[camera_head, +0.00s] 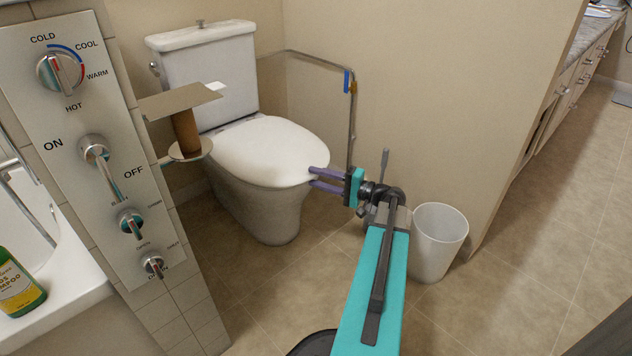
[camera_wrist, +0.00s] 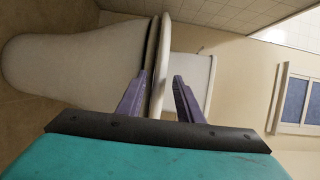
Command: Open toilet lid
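The white toilet (camera_head: 255,195) stands against the back wall, with its tank (camera_head: 208,75) behind the bowl. Its lid (camera_head: 268,150) is down flat over the bowl. My gripper (camera_head: 312,177) is at the front right rim of the lid, its two purple fingers pointing left at it. In the wrist view, turned on its side, the lid (camera_wrist: 161,65) shows edge-on, its edge lying between the spread fingers of my gripper (camera_wrist: 160,90). One finger is on the bowl side and one on the lid's top side. I cannot tell whether either finger touches it.
A white bin (camera_head: 438,243) stands on the floor right of my arm. A paper holder with a cardboard roll (camera_head: 186,135) sticks out left of the toilet. A shower control panel (camera_head: 85,140) and tub are at the left. A pipe (camera_head: 352,125) runs along the wall. Floor at the right is clear.

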